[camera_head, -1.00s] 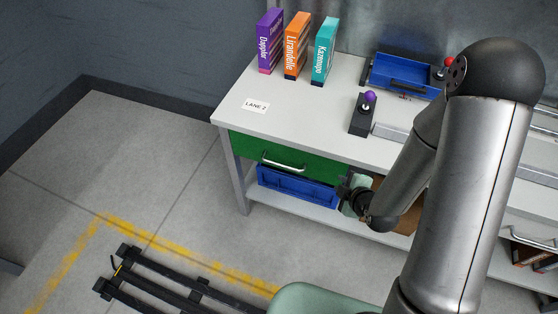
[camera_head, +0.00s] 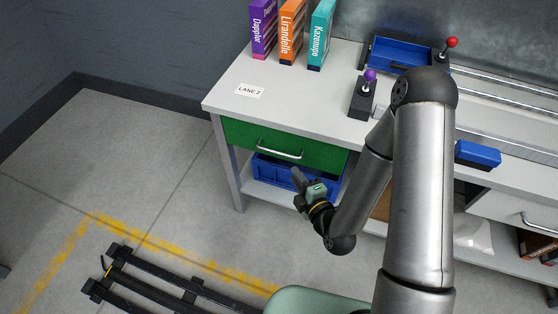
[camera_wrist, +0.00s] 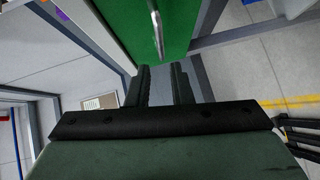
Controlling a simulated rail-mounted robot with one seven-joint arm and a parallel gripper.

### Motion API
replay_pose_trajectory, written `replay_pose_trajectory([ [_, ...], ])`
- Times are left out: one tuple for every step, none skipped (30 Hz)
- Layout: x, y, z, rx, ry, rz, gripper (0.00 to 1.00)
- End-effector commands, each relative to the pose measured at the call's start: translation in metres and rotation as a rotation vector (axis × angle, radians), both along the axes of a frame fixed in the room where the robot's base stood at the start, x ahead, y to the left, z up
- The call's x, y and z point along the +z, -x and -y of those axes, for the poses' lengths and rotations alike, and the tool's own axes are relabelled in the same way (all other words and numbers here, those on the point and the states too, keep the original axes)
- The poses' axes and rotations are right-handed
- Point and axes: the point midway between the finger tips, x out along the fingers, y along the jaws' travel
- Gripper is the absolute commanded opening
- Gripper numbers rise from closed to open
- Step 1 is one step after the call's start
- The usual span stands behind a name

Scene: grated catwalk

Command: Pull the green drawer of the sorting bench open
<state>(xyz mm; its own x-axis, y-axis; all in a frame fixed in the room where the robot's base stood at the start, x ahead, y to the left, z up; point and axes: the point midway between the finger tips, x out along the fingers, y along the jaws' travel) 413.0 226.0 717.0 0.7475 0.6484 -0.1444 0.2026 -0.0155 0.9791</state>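The sorting bench (camera_head: 300,92) has a green drawer (camera_head: 240,132) under its left part, its front flush below the bench top. The drawer has a silver bar handle (camera_head: 280,152). My gripper (camera_head: 297,176) is in front of and a little below the handle, apart from it. In the wrist view the green drawer front (camera_wrist: 115,22) and its handle (camera_wrist: 158,35) lie ahead of the fingertips. The two dark fingers (camera_wrist: 161,72) stand apart with nothing between them, so the gripper is open.
A blue bin (camera_head: 268,168) sits on the shelf below the drawer. Boxes (camera_head: 292,35), a purple-knobbed lever (camera_head: 369,76) and a blue tray (camera_head: 402,54) stand on the bench. A dark rail frame (camera_head: 150,280) lies on the floor. The floor left of the bench is clear.

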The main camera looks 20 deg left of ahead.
Motion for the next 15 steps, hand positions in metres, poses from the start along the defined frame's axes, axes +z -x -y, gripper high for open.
replay_pose_trajectory([
  [-0.009, -0.006, -0.004, 0.000, -0.001, 0.007, 0.20],
  [-0.009, -0.009, -0.007, 0.000, -0.001, 0.008, 0.20],
  [-0.010, -0.013, -0.010, -0.001, -0.001, 0.008, 0.20],
  [-0.011, -0.016, -0.012, 0.000, -0.002, 0.007, 0.20],
  [-0.011, -0.018, -0.015, 0.000, -0.001, 0.007, 0.20],
  [-0.012, -0.022, -0.018, -0.001, -0.001, 0.007, 0.20],
  [-0.012, -0.024, -0.021, 0.000, 0.000, 0.006, 0.20],
  [-0.008, -0.028, -0.024, 0.000, -0.001, 0.003, 0.20],
  [-0.005, -0.036, -0.031, 0.000, -0.001, 0.002, 0.20],
  [-0.006, -0.041, -0.035, -0.001, -0.002, 0.001, 0.20],
  [-0.007, -0.045, -0.039, -0.001, -0.002, -0.001, 0.20],
  [-0.008, -0.052, -0.044, -0.001, -0.002, -0.001, 0.20],
  [-0.009, -0.056, -0.048, -0.001, -0.001, 0.000, 0.20],
  [-0.010, -0.060, -0.052, -0.001, -0.001, 0.000, 0.20],
  [-0.011, -0.065, -0.057, 0.000, -0.001, -0.001, 0.20],
])
